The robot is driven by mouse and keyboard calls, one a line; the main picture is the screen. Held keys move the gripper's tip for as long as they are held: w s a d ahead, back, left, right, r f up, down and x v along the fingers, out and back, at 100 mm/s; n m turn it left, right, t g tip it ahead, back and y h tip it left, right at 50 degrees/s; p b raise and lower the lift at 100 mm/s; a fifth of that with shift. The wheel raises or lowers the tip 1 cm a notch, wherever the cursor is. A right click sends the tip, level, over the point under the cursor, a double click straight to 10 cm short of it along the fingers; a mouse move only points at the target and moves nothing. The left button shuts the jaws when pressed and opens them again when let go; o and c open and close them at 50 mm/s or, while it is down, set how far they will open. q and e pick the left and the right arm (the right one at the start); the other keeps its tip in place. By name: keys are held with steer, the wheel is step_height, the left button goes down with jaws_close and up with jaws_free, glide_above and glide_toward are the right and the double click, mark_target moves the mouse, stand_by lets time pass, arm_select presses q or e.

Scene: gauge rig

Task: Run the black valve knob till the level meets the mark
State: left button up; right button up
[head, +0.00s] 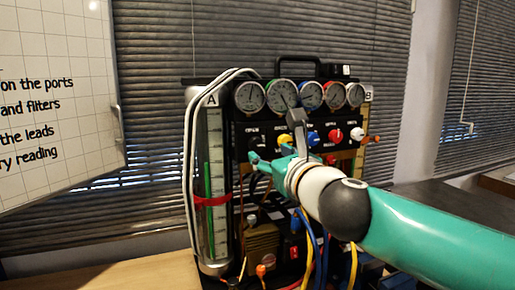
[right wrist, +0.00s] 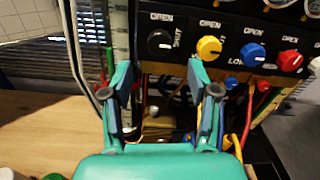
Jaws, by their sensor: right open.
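The black valve knob (right wrist: 159,42) is on the rig's dark panel, leftmost in its row, under an OPEN label and beside SHUT. In the head view it is hard to make out beside my gripper. My right gripper (right wrist: 159,72) is open and empty, its two fingers spread below the knob in the wrist view and apart from it. In the head view the right gripper (head: 268,160) is in front of the panel. The sight tube (head: 214,140), labelled A, stands at the left with a green column (head: 209,215) inside. I cannot tell which line is the mark. My left gripper is not in view.
Yellow (right wrist: 208,48), blue (right wrist: 253,54) and red (right wrist: 290,61) knobs sit right of the black one. Gauges (head: 284,94) line the top.

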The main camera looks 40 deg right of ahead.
mark_target(257, 145)
steer(key=x, duration=0.7)
steer(key=shift+w, duration=0.4)
